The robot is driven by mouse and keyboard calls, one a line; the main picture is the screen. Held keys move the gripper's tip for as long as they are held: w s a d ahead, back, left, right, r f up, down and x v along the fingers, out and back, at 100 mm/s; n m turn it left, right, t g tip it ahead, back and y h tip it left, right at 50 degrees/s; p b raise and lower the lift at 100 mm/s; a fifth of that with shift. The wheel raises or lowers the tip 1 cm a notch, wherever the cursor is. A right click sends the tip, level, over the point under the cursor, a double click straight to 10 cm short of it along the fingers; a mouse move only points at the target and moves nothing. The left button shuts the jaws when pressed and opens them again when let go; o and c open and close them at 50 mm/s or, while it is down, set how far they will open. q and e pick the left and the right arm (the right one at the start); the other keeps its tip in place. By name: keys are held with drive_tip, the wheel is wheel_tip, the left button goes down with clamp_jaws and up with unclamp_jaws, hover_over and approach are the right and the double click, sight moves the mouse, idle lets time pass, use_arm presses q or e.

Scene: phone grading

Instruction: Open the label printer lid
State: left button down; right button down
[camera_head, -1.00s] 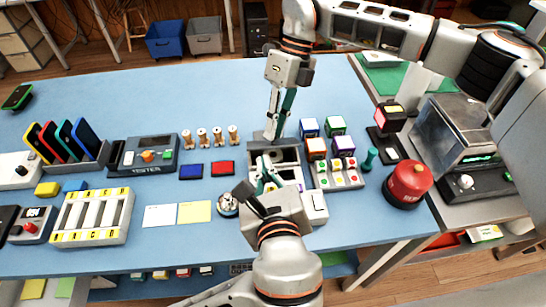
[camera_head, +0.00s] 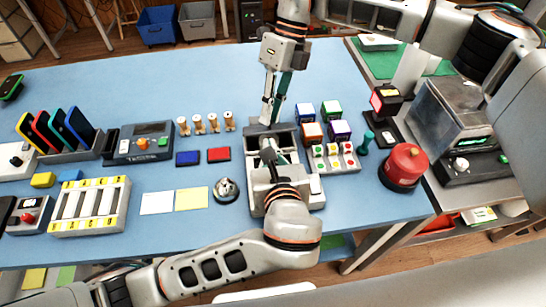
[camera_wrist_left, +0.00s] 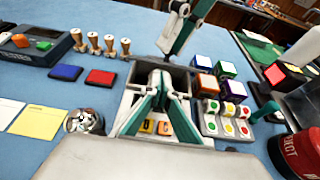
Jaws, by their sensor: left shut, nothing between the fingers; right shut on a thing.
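The label printer (camera_head: 256,196) is a grey box at the table's middle front, with its top opening showing and its lid (camera_head: 256,128) raised at the far side. My right gripper (camera_head: 275,121) reaches down from the back and is shut on the lid's edge; its fingers also show in the left wrist view (camera_wrist_left: 176,50). My left gripper (camera_head: 268,154) is shut and empty above the printer opening. In the left wrist view its fingers (camera_wrist_left: 160,80) hide part of the interior, where small orange and yellow pieces show. The fingers hide the exact contact at the lid.
Coloured cubes (camera_head: 312,131) and a button panel (camera_head: 334,157) stand close right of the printer. A silver bell (camera_head: 226,189) and red and blue pads (camera_head: 218,154) lie left. A red canister (camera_head: 404,166) stands further right.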

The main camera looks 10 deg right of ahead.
sight(267, 133)
use_arm(q)
drive_tip(key=shift+x, duration=1.2)
drive_tip(key=shift+w+r, duration=0.2)
drive_tip(key=shift+r, duration=0.25)
drive_tip(key=shift+w+r, duration=0.25)
drive_tip(key=shift+r, duration=0.2)
use_arm(e)
drive_tip(key=shift+s+f, duration=0.1)
drive_tip(key=shift+s, duration=0.05)
drive_tip(key=c, duration=2.1)
unclamp_jaws()
drive_tip(key=shift+o, duration=0.6)
use_arm(q)
drive_tip(key=shift+f, duration=0.1)
